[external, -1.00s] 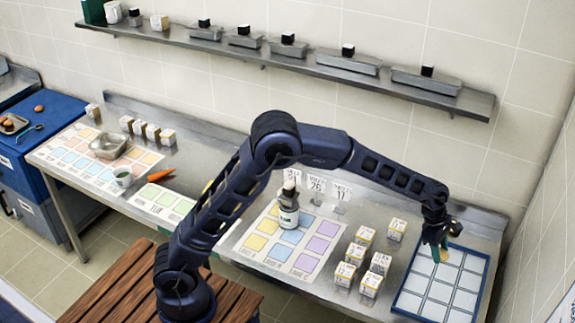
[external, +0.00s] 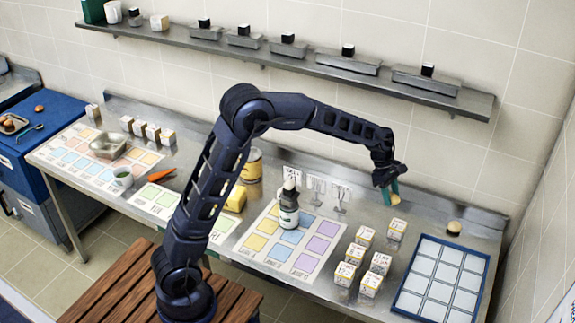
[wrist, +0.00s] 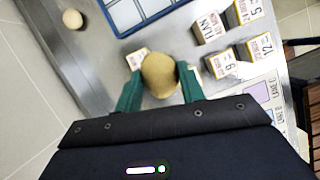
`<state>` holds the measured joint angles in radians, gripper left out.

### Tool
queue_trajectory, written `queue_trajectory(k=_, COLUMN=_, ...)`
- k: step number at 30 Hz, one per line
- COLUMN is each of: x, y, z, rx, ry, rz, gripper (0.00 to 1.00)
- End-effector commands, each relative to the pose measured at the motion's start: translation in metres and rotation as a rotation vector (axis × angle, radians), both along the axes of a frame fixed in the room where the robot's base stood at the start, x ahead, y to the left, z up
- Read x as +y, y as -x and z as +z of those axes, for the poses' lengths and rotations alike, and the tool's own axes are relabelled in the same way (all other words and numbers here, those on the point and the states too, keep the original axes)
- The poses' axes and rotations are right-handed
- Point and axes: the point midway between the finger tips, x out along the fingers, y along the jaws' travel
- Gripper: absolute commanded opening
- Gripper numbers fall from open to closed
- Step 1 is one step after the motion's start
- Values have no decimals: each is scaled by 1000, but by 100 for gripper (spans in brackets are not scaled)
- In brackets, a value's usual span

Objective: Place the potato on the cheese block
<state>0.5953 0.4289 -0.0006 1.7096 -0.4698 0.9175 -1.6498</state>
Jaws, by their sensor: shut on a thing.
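The potato (wrist: 160,75) is tan and rounded. In the wrist view it sits between the green fingers of my gripper (wrist: 158,92), which is shut on it. In the external view my gripper (external: 389,193) is raised above the right part of the counter, behind the small labelled boxes; the potato is small and partly hidden there. The cheese block (external: 236,199) is a yellow block on the counter left of centre, just right of my raised arm. My gripper is well to its right. The cheese block does not show in the wrist view.
A white bottle with a dark label (external: 288,212) stands between the cheese block and my gripper, near small sign cards (external: 316,187). A yellow can (external: 251,165) stands behind the cheese. Several labelled boxes (external: 370,284), a blue-rimmed tray (external: 407,282) and a small round item (external: 454,228) are at right.

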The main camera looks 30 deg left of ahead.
Motion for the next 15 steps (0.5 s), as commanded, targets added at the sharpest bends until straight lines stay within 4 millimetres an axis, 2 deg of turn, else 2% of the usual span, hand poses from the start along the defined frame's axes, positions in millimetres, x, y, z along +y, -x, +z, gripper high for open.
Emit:
queue_trajectory(k=1, x=21, y=-9, z=3, rx=0, ry=0, rz=8, gripper=16)
queue_trajectory(k=6, x=86, y=-32, z=9, rx=0, ry=0, rz=10, gripper=16)
queue_trajectory(k=15, x=205, y=-54, z=20, rx=0, ry=0, rz=14, gripper=16)
